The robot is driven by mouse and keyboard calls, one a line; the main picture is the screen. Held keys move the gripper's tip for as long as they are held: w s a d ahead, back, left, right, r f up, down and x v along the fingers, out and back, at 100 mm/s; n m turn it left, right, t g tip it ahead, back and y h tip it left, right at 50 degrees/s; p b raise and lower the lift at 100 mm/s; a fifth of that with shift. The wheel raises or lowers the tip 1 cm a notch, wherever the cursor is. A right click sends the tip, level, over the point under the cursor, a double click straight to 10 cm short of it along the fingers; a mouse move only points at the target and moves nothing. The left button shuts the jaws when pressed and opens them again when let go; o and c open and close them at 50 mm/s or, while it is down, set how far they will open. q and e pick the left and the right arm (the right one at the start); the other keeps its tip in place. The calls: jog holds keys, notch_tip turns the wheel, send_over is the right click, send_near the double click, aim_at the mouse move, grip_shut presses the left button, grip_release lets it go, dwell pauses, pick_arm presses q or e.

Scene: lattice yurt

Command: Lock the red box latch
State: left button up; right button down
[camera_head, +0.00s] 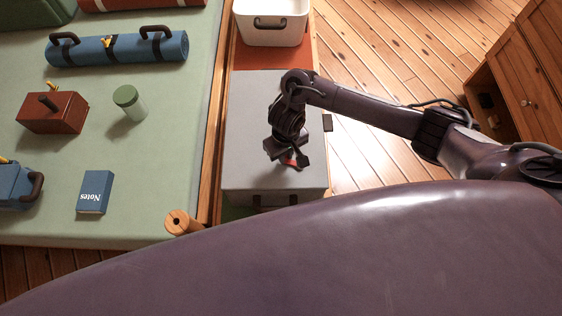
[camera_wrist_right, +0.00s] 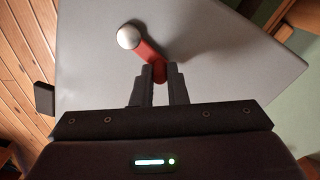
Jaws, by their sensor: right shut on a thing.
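A red lever latch (camera_wrist_right: 147,52) with a white ball knob (camera_wrist_right: 128,37) lies on the grey top of a large box (camera_head: 250,110). In the right wrist view it points up and to the left from my fingers. In the head view only a bit of its red (camera_head: 292,160) shows under my gripper. My right gripper (camera_wrist_right: 157,75) is shut on the red latch near its lower end, away from the knob; it also shows in the head view (camera_head: 288,163). The latch's pivot is hidden by the fingers. My left gripper is out of view.
A white bin (camera_head: 271,22) stands behind the grey box. On the green bed to the left are a blue roll (camera_head: 117,49), a dark red case (camera_head: 53,113), a green jar (camera_head: 129,101), a blue notebook (camera_head: 95,192) and a blue case (camera_head: 14,187). A wooden cabinet (camera_head: 515,75) stands at right.

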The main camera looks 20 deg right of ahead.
jog(key=c, duration=2.2)
grip_release()
jog(key=shift+w+d, duration=0.55)
jog(key=shift+d, duration=0.15)
jog(key=c, duration=2.2)
grip_release()
jog(key=shift+w+d+p, duration=0.35)
jog(key=shift+d+p, duration=0.05)
jog(key=shift+d, duration=0.3)
jog(key=c, duration=2.2)
grip_release()
jog(key=shift+w+d+p, duration=0.1)
jog(key=shift+d+p, duration=0.25)
jog(key=shift+d, duration=0.35)
jog(key=c, duration=2.2)
grip_release()
